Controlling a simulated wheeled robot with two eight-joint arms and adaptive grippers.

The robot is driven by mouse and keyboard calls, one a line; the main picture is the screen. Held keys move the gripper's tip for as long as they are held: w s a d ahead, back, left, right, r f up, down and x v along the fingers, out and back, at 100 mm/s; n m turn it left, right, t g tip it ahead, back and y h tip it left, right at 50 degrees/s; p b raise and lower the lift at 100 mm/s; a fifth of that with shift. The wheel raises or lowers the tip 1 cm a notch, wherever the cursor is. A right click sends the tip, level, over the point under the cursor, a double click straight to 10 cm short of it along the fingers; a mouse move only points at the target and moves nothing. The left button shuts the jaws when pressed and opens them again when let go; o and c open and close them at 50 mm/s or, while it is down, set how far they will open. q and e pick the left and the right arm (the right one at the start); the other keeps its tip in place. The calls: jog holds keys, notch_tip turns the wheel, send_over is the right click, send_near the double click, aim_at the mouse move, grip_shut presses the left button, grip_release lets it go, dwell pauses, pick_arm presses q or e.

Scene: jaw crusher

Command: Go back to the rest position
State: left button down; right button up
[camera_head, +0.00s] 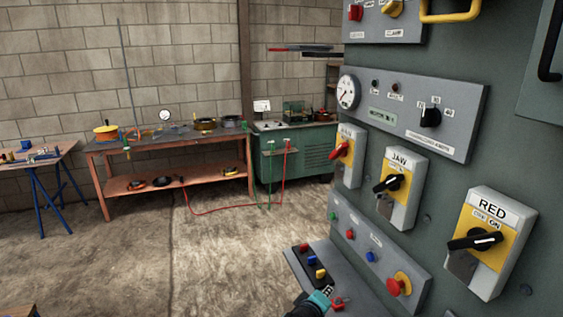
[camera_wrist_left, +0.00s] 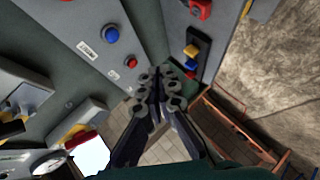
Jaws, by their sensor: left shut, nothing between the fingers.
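My left gripper (camera_head: 327,291) shows at the bottom of the head view, beside the small sloping ledge of the control cabinet (camera_head: 432,200). In the left wrist view its two fingers (camera_wrist_left: 160,88) are together, with nothing between them. The buttons appear beyond the fingertips and apart from them in that view. My right gripper is in neither view.
The ledge carries red, blue and yellow controls (camera_head: 312,261). A button panel (camera_head: 370,241) and rotary switches, one marked JAW (camera_head: 400,187) and one marked RED (camera_head: 485,240), face me. A workbench (camera_head: 165,145) and green machine (camera_head: 295,155) stand behind.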

pick_arm(q)
jog(key=s+a+r+m+g+y, duration=0.1)
jog(key=s+a+m+y, duration=0.1)
jog(key=s+a, duration=0.45)
jog(key=s+a+r+m+g+y, duration=0.1)
jog(key=s+a+r, duration=0.15)
jog(key=a, duration=0.75)
jog(key=s+a+m+y, duration=0.2)
jog(key=s+a, duration=0.4)
jog(key=a, duration=0.2)
jog(key=s+a+f+m+g+y, duration=0.1)
jog(key=s+a+f+m+g, duration=0.1)
jog(key=s+a, duration=0.4)
jog(key=s, duration=0.3)
jog(key=shift+s+f+m, duration=0.15)
jog(key=shift+s+m, duration=0.05)
jog(key=shift+m, duration=0.2)
jog(key=shift+a, duration=0.1)
